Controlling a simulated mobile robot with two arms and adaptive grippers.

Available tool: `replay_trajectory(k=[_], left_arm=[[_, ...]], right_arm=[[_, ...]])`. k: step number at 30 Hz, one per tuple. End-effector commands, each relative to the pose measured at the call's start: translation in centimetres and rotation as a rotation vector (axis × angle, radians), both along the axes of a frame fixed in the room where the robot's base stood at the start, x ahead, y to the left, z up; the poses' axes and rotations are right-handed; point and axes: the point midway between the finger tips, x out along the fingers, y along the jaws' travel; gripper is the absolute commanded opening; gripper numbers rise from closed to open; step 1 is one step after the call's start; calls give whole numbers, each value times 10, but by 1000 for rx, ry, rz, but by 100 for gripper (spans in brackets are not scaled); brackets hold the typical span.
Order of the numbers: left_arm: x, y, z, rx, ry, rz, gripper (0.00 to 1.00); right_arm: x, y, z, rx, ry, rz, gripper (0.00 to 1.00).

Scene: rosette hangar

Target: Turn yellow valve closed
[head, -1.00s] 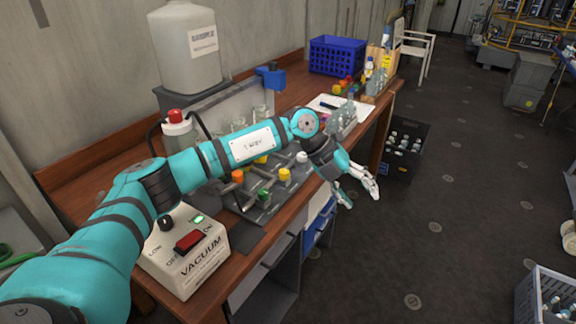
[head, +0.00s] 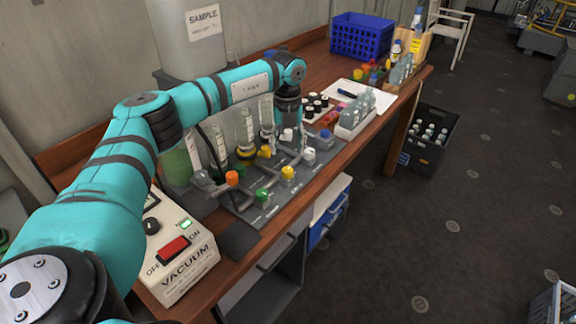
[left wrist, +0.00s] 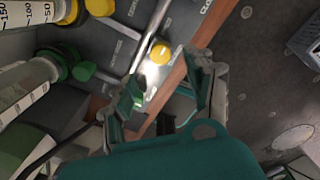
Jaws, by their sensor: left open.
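The valve board (head: 232,203) lies on the bench with several coloured knobs. A yellow valve knob (head: 288,173) is near its front edge, and another yellow knob (head: 264,151) is behind it. My left gripper (head: 288,112) points down over the bench behind the board, its fingertips hard to make out in the head view. In the left wrist view my left gripper (left wrist: 167,76) is open and empty, with a yellow knob (left wrist: 160,52) just beyond the gap between its fingers, not touched. I cannot tell which head-view knob this is. My right gripper is out of view.
Orange (head: 231,178), green (head: 262,195) and white (head: 309,157) knobs stand close by on the board. Glass cylinders (head: 245,130) rise behind it. A vacuum box (head: 180,255) is at the front left.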

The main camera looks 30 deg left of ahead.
Motion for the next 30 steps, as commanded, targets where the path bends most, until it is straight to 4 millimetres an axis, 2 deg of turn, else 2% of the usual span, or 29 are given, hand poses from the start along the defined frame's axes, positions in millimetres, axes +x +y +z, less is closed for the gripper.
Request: replay_trajectory(k=[3,7,13,21,25,30], left_arm=[[-1,0,-26,0,5,0,55],[-1,-1,-52,0,4,0,55],[0,0,-78,-1,2,0,55],[0,-1,-86,-2,-1,-1,55],[0,-1,-86,-2,-1,-1,55],[0,-1,-86,-2,-1,-1,34]], right_arm=[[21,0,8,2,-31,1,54],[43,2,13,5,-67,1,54],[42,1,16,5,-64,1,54],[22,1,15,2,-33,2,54],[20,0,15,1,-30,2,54],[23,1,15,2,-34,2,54]])
